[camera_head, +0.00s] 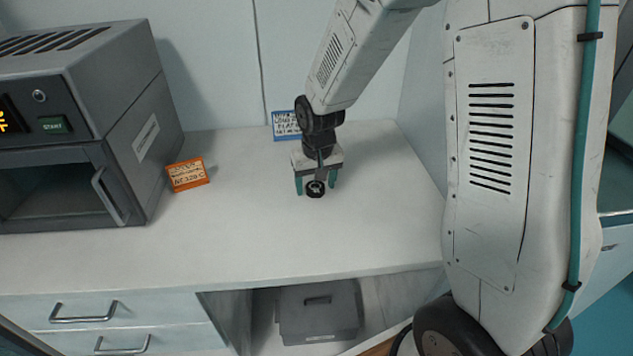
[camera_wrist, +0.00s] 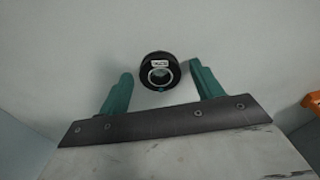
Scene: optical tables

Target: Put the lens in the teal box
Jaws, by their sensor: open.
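The lens (camera_wrist: 159,83) is a black ring with a small white label and a bright inner rim. In the wrist view it sits on the pale surface, between the two teal fingertips of my open gripper (camera_wrist: 160,71), with a gap on each side. In the head view my gripper (camera_head: 316,184) points down over the white worktop. A dark round part shows between its fingers there; I cannot tell whether it is the lens or part of my wrist. No teal box shows in either view.
A grey oven-like machine (camera_head: 150,110) with an open front stands at the left. An orange sign (camera_head: 187,174) stands beside it, and a blue-edged sign (camera_head: 286,125) is by the back wall. A grey case (camera_head: 318,318) sits under the worktop (camera_head: 250,240). The worktop's front is clear.

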